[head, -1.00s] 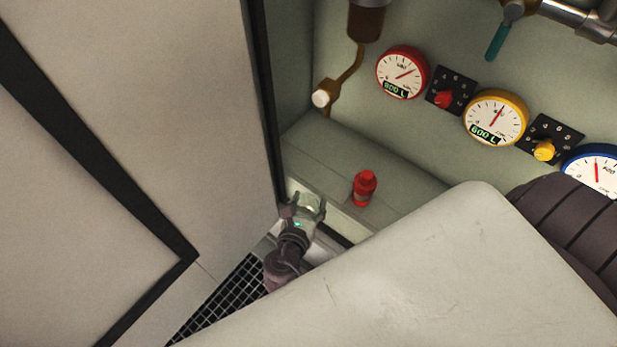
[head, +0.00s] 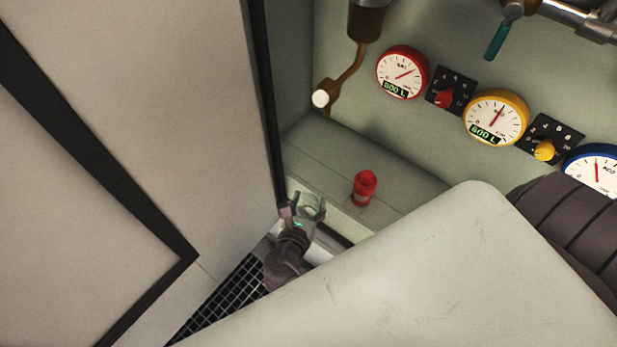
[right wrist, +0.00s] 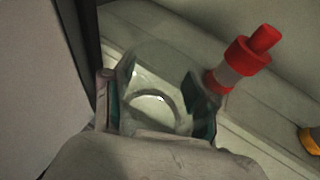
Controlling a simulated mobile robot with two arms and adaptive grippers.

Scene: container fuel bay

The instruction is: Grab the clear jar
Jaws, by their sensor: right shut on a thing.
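The clear jar (head: 311,207) is at the front edge of the ledge in the head view, between the fingers of my right gripper (head: 304,212). In the right wrist view the jar (right wrist: 155,95) fills the space between the two fingers of the right gripper (right wrist: 160,108). The gripper is shut on it, one finger on each side. The jar is see-through and looks empty. Whether its base touches the ledge cannot be told. My left gripper is not in view.
A red canister (head: 364,188) stands on the ledge (head: 330,160) just right of the jar. A tall pale panel (head: 220,130) with a dark edge rises close on the left. Gauges, including a red one (head: 403,72), line the back wall. A dark grating (head: 225,295) lies below.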

